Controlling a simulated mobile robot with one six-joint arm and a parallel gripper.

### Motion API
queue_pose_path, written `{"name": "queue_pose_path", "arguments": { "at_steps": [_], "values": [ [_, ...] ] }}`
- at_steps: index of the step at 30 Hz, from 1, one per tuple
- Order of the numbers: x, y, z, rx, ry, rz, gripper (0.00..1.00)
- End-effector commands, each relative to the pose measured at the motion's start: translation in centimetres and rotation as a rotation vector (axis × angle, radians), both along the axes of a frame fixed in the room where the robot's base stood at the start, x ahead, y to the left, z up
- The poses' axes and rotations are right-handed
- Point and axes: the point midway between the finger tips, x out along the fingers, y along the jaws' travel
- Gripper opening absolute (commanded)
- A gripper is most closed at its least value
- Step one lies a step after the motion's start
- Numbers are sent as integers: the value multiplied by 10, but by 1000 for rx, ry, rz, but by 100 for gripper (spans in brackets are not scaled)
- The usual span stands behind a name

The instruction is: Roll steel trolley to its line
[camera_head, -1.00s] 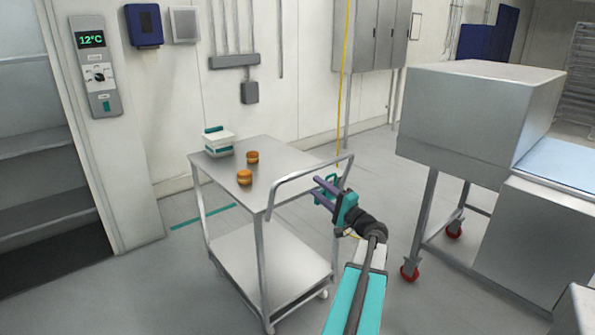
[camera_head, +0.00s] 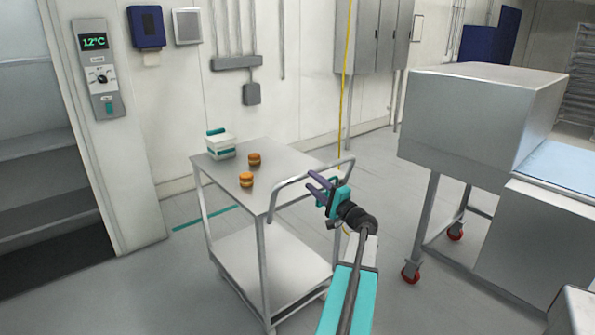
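The steel trolley (camera_head: 225,182) stands upright in the middle of the view, with a top shelf, a lower shelf and a push handle (camera_head: 290,181) at its right end. A teal line (camera_head: 205,218) lies on the floor to the left of the trolley, partly hidden behind its legs. My gripper (camera_head: 314,186) is at the handle, its two dark fingers apart and pointing left towards the bar. I cannot tell whether the bar lies between the fingers or touches them.
Two round filled buns (camera_head: 246,179) and a white tub with teal parts (camera_head: 220,146) ride on the trolley top. A steel machine (camera_head: 475,115) on red casters stands at right. A doorway with shelves (camera_head: 38,145) is at left. Floor around the line is clear.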

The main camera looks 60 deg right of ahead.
Motion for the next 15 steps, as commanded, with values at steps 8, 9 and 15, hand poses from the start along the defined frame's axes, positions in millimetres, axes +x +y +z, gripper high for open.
{"name": "queue_pose_path", "arguments": {
  "at_steps": [8,9,15],
  "values": [
    [39,-14,9,0,0,1,37],
    [44,-16,11,0,0,1,37],
    [67,-23,15,-1,1,0,37]
  ]
}}
